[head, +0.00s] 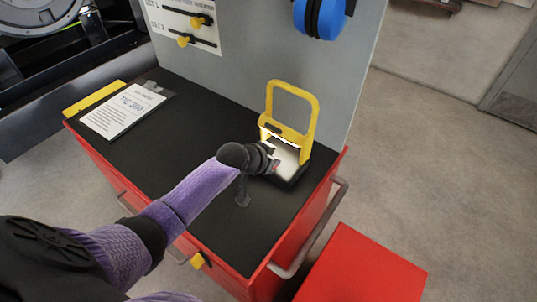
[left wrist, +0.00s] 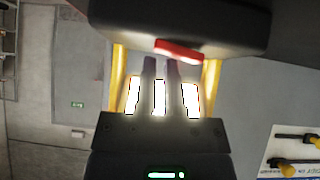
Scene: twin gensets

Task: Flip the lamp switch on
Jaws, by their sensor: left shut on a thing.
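The work lamp stands on the black cart top with a yellow frame (head: 313,110), a black base (head: 297,180) and a white panel (head: 286,152). The panel looks brightly lit, and it shows as white strips (left wrist: 158,97) between and beside my fingers in the left wrist view. A red switch (left wrist: 180,52) sits on the dark base there and looks tilted. My left gripper (head: 270,157) is at the lamp's front. Its two narrow fingers (left wrist: 161,64) reach the red switch and are shut on it; the exact contact is hard to see. My right gripper is not in view.
A clipboard with a printed sheet (head: 122,110) lies on the cart top's left. A grey panel (head: 250,50) stands behind, with yellow-knobbed sliders (head: 197,20) and blue ear defenders (head: 320,15). A cart handle (head: 318,235) and a red box (head: 365,268) are at the right.

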